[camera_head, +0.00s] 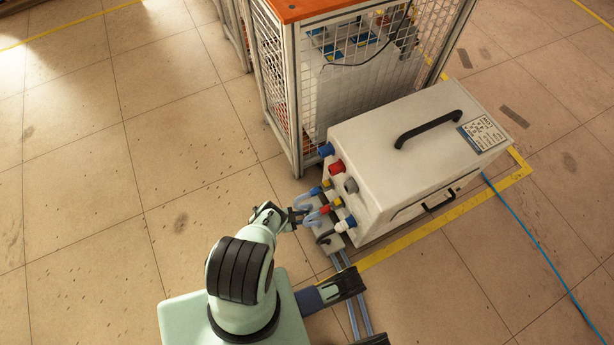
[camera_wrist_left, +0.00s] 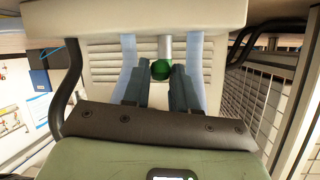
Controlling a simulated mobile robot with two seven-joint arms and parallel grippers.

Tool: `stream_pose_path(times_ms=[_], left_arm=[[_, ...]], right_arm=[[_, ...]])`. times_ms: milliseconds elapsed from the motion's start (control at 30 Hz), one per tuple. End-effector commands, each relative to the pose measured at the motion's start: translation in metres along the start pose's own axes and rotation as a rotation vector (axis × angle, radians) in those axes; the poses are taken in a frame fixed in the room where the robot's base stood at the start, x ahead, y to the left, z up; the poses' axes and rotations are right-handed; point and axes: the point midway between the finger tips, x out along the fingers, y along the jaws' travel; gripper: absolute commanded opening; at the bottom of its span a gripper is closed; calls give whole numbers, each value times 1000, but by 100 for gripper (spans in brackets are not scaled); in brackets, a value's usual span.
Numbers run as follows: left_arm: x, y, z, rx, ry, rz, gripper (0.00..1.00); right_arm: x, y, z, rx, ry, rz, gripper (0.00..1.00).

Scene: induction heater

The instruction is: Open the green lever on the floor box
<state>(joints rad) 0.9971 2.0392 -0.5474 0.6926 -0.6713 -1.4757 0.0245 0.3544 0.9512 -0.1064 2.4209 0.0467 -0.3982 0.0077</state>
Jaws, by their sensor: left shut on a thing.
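The floor box (camera_head: 400,150) is a cream-white case with a black top handle and coloured connectors on its near-left face. My left gripper (camera_head: 290,218) is low beside the connector side of the box. In the left wrist view, the fingers of my left gripper (camera_wrist_left: 160,88) are on either side of the round green knob of the lever (camera_wrist_left: 161,69), shut on it. A pale stem (camera_wrist_left: 165,46) shows behind the knob. In the head view the green lever cannot be made out near the gripper.
Pale blue hoses (camera_head: 312,218) loop from the connectors close to my left gripper. A mesh cage (camera_head: 345,75) with an orange top stands behind the box. A blue cable (camera_head: 535,245) lies on the floor at right. The tiled floor at left is clear.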

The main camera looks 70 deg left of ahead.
Motion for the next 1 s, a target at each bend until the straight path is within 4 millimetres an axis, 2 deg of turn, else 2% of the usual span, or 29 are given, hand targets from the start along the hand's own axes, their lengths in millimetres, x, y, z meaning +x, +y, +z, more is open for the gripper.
stream_pose_path(times_ms=[467, 500, 533, 567, 867, 1000], left_arm=[[1, -3, -1, 5, 3, -2, 0], [0, -3, -1, 5, 3, -2, 37], [0, -3, -1, 5, 3, -2, 46], [0, -3, -1, 5, 3, -2, 52], [-2, -1, 0, 3, 1, 0, 52], [-14, -2, 1, 2, -3, 0, 52]], right_arm=[[0, 0, 0, 0, -1, 1, 43], [0, 0, 0, 0, -1, 1, 43], [0, 0, 0, 0, -1, 0, 43], [0, 0, 0, 0, -1, 0, 43], [0, 0, 0, 0, 0, 0, 43], [-5, -5, -5, -7, 23, -10, 43]])
